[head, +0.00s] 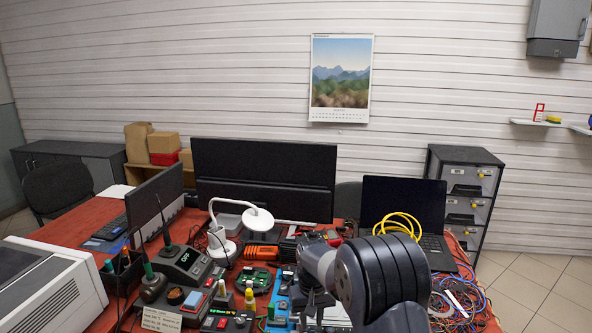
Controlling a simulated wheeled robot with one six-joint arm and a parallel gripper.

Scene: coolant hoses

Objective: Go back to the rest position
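My arm rises from the lower right of the head view, over the front of the red work table (70,228). My gripper (312,308) shows low in the picture, dark and pointing down over the crowded table top. Its fingertips are small and partly cut off by the lower edge, so I cannot tell whether it is open or shut, or whether it holds anything. A coiled yellow hose (399,222) lies by the open laptop (403,203), behind my arm. My arm hides part of the table.
A white desk lamp (258,218), a wide black monitor (263,180) and a soldering station (185,263) crowd the table. A white boxy device (45,285) stands at the left. Tangled cables (462,300) lie at the right. A drawer cabinet (467,190) stands behind; floor (550,285) is clear at right.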

